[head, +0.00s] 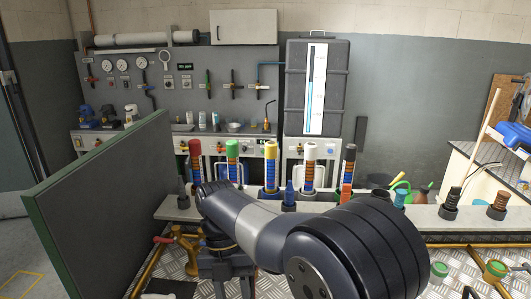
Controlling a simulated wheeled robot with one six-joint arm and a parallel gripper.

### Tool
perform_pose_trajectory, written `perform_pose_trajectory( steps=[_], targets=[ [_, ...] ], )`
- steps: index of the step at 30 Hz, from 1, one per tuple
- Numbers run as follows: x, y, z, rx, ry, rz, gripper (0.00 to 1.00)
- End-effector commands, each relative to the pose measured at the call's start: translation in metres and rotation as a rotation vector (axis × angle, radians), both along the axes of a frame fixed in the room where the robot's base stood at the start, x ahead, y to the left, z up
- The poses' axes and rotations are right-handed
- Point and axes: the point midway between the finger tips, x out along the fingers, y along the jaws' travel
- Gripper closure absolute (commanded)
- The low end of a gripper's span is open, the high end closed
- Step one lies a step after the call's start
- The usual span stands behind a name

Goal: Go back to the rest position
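My arm crosses the foreground from the lower right, bends at the left and points down. My gripper (232,287) hangs at the end of it, near the bottom edge, with its two fingers apart and nothing visible between them. The fingertips are cut off or hard to see. The gripper is in front of the pale bench ledge (172,209), above the metal tread plate (188,270). My arm hides part of the ledge and the plate.
A row of upright banded tubes with red (195,147), green (232,148), yellow (271,150), white (310,152) and black (349,153) tops stands on the ledge. A green-edged panel (105,205) rises at left. Brass pipework (155,262) lies beside my gripper.

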Motion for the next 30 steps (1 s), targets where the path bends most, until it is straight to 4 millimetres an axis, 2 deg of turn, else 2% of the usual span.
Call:
perform_pose_trajectory(
  steps=[9,18,30],
  targets=[
    [-0.024,-0.009,-0.053,-0.001,0.003,0.001,0.65],
    [-0.020,0.000,-0.050,0.001,0.000,-0.153,0.65],
    [-0.020,0.000,-0.049,0.000,-0.001,-0.167,0.65]
  ],
)
